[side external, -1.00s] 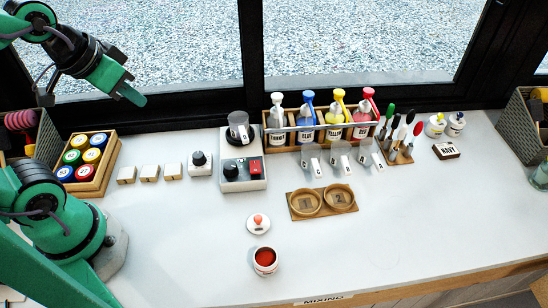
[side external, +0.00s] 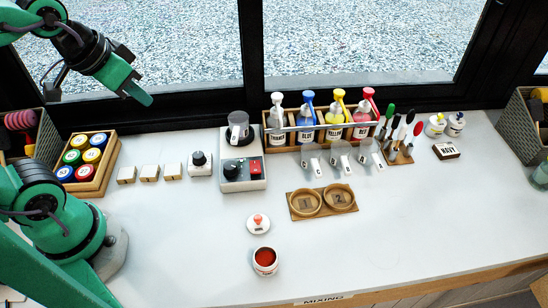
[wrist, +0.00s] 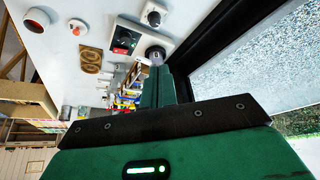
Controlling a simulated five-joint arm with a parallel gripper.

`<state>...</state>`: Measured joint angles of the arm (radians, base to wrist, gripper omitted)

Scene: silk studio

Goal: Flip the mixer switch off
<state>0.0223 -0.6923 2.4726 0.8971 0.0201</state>
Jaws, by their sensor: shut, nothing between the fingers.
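The mixer (side external: 257,185) is a pale box at the back middle of the table, with a black knob (side external: 231,171) and a red rocker switch (side external: 255,167) on its front. A cup (side external: 238,125) with greyish contents stands on its round top. Which way the switch is tipped is too small to tell. In the wrist view the mixer (wrist: 140,36) and its red switch (wrist: 120,50) show beyond my fingers. My gripper (side external: 147,99) is shut and empty, raised well to the left of the mixer, clear of it. Its fingers also show in the wrist view (wrist: 158,82).
A small box with a black knob (side external: 199,167) and several pale blocks (side external: 149,173) stand left of the mixer. A bottle rack (side external: 283,145) and clear cups (side external: 340,156) stand right. An open red paint pot (side external: 265,265) is in front. The window frame (side external: 190,108) runs behind.

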